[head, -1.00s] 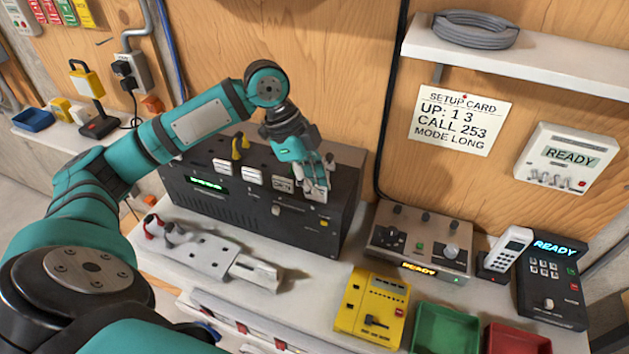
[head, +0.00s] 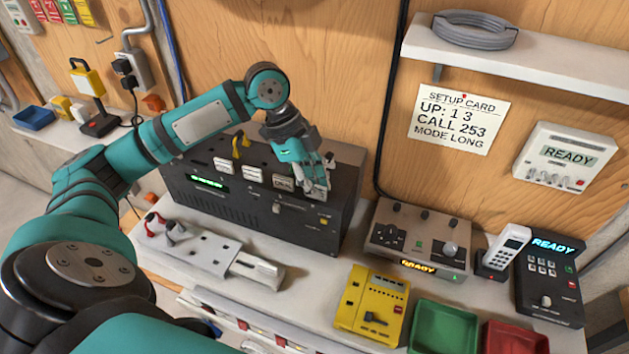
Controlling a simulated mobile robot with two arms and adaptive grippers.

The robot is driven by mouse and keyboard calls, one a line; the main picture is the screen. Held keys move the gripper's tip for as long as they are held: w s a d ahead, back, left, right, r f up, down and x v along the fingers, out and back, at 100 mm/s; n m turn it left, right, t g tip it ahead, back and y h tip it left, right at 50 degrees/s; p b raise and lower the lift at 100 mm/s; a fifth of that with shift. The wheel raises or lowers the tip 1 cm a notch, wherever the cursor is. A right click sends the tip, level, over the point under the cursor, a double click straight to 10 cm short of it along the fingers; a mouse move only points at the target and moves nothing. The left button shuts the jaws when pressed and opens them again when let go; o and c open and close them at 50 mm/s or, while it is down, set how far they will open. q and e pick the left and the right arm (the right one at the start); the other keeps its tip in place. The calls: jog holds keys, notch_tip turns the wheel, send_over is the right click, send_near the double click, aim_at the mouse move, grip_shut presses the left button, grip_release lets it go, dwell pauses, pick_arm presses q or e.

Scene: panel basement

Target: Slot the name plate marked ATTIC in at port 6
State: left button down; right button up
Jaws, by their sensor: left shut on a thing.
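A black panel unit (head: 265,217) stands against the wooden wall, with a green display and a row of white name plates (head: 252,173) along its upper front. One plate (head: 283,183) with dark lettering sits just left of my gripper; its lettering is too small to read. My left gripper (head: 314,190) is at the right part of the unit's front, fingers pointing down. It is shut on a name plate, mostly hidden by the fingers, its marking not readable. I cannot tell whether that plate is in a port. My right gripper is not in view.
On the bench are a grey plate with red and black plugs (head: 195,248), a grey control box (head: 417,238), a yellow device (head: 371,305), a green tray (head: 445,328), a red tray (head: 515,338) and a black keypad unit (head: 550,280). A setup card (head: 459,118) hangs above.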

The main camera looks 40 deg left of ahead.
pick_arm(q)
jog(key=c, duration=1)
grip_release()
jog(key=shift+o, duration=0.2)
jog(key=shift+r, duration=0.15)
notch_tip(320, 180, up, 3)
jog(key=p, duration=0.3)
jog(key=shift+f, duration=0.2)
jog(key=shift+r+p, duration=1.2)
jog(key=shift+r, duration=1.1)
